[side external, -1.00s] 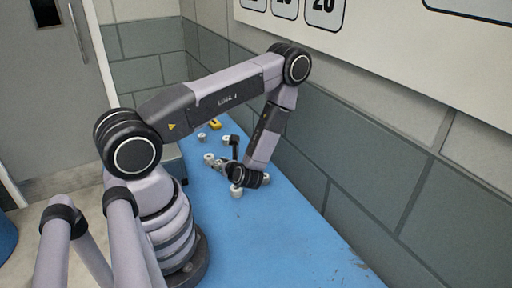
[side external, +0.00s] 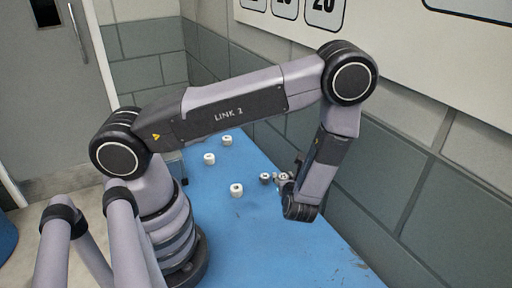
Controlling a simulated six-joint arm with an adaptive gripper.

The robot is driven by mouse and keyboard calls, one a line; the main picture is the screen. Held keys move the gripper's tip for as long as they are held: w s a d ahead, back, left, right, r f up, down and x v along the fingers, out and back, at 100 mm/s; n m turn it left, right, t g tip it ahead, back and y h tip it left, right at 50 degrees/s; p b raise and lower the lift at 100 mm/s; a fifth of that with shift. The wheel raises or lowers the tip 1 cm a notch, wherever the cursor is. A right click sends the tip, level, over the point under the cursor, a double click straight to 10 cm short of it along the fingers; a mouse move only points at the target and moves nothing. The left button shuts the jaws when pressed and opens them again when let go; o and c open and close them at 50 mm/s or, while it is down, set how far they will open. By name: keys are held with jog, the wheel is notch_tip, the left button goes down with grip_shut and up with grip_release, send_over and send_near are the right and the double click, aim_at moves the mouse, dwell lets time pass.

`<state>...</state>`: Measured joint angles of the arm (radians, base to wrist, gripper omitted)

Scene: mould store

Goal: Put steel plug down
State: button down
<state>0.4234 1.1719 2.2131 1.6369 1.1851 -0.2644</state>
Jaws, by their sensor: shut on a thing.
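A small steel-grey plug (side external: 265,178) shows over the blue table at the tip of my gripper (side external: 273,178). My gripper is shut on it. The gripper is small in this view and partly covered by my wrist. I cannot tell whether the plug touches the table.
The tiled wall (side external: 400,190) bounds the table on the right. The table's front is clear.

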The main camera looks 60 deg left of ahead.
notch_tip(320, 180, down, 7)
jog(key=shift+f, duration=0.1)
dwell(0.4)
jog(key=c, duration=0.8)
grip_release()
